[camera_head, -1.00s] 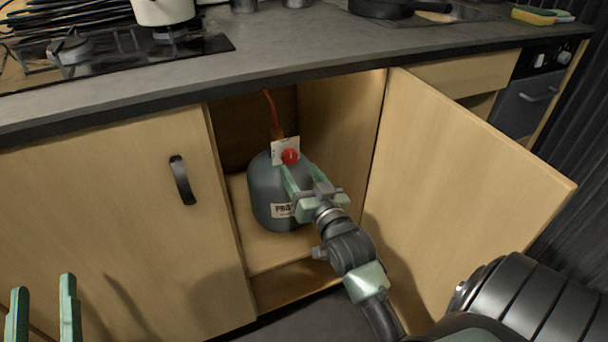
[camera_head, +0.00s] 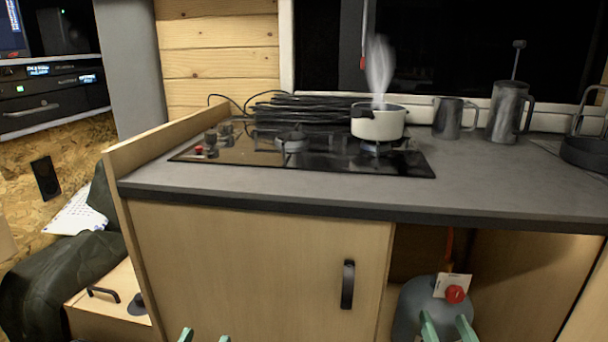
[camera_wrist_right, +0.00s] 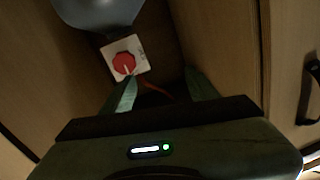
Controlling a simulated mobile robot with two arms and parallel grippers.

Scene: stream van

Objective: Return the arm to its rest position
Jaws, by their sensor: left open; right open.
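My right gripper (camera_head: 447,327) is open at the bottom of the head view, in front of the grey gas bottle (camera_head: 412,304). Its fingertips are below the bottle's red knob (camera_head: 455,294) in the picture. In the right wrist view, my right gripper (camera_wrist_right: 161,86) has its fingers spread with nothing between them. The red knob (camera_wrist_right: 124,63) on its white plate is just beyond the left finger there; I cannot tell whether they touch. My left gripper (camera_head: 205,337) is open and empty in front of the closed cabinet door; only its fingertips show.
The bottle stands inside the open cupboard. The closed door has a black handle (camera_head: 347,285). The counter edge (camera_head: 330,208) juts out above both grippers. A steaming white pot (camera_head: 378,123) stands on the hob (camera_head: 230,152). Metal jugs (camera_head: 508,112) stand at the right.

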